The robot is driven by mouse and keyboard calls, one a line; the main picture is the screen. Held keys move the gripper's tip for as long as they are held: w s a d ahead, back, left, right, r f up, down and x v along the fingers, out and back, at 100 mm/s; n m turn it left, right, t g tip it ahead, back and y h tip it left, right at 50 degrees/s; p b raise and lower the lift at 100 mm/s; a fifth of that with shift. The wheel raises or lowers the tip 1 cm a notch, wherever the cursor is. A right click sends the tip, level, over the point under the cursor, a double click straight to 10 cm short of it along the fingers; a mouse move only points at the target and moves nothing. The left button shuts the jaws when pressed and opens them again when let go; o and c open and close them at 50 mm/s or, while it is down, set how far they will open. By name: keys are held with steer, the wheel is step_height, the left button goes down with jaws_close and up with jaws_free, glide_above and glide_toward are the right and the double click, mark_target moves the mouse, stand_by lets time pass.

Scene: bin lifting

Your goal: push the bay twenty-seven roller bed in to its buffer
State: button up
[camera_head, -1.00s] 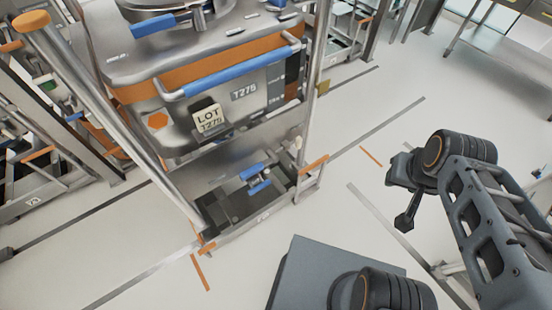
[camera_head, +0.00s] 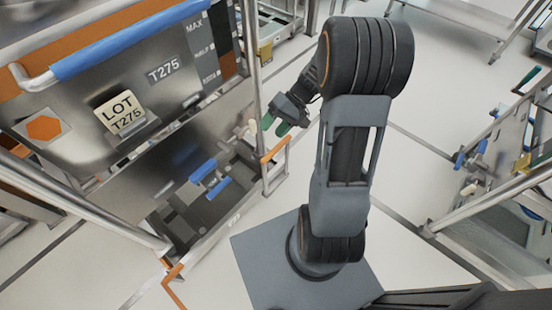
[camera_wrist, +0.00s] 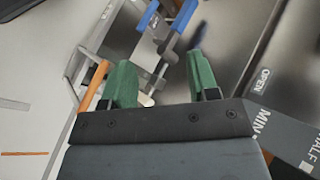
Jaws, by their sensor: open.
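The roller bed (camera_head: 176,228) is a low, dark-topped unit at floor level in the bay under a steel bin (camera_head: 75,105) marked T275. Two short blue bars (camera_head: 209,178) stand up from its top. A small label on its front edge is too small to read. My gripper (camera_head: 276,127) has green fingertips, is open and empty, and is above and to the right of the bed, near the bay's right post. In the wrist view the fingers (camera_wrist: 162,84) are apart, with blue-handled metalwork (camera_wrist: 184,14) beyond them. Nothing touches the fingers there.
Steel posts (camera_head: 249,60) frame the bay. Orange corner guards (camera_head: 274,152) stand at its front corners. A blue rail (camera_head: 130,40) crosses the bin front, beside a LOT T275 card (camera_head: 120,112). Another steel rack (camera_head: 500,190) stands at right.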

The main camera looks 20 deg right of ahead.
steer(key=w+d+f+m+t+y+b, duration=0.1)
steer(key=w+d+f+t+y+b, duration=0.2)
steer(key=f, duration=0.6)
steer(key=w+d+f+m+t+y+b, duration=0.1)
steer(key=d+f+y+b, duration=0.25)
steer(key=f, duration=0.55)
steer(key=m+t+b, duration=0.4)
steer(key=t+b, duration=0.3)
steer(key=t, duration=0.4)
glide_toward(276, 149)
steer(key=shift+h, duration=0.45)
steer(key=x, duration=0.6)
steer(key=b+x, duration=0.1)
steer(key=x, duration=0.2)
steer(key=shift+w+a+f, duration=0.2)
steer(key=shift+w+f, duration=0.05)
steer(key=shift+w, duration=0.2)
steer(key=shift+c, duration=0.4)
jaws_close()
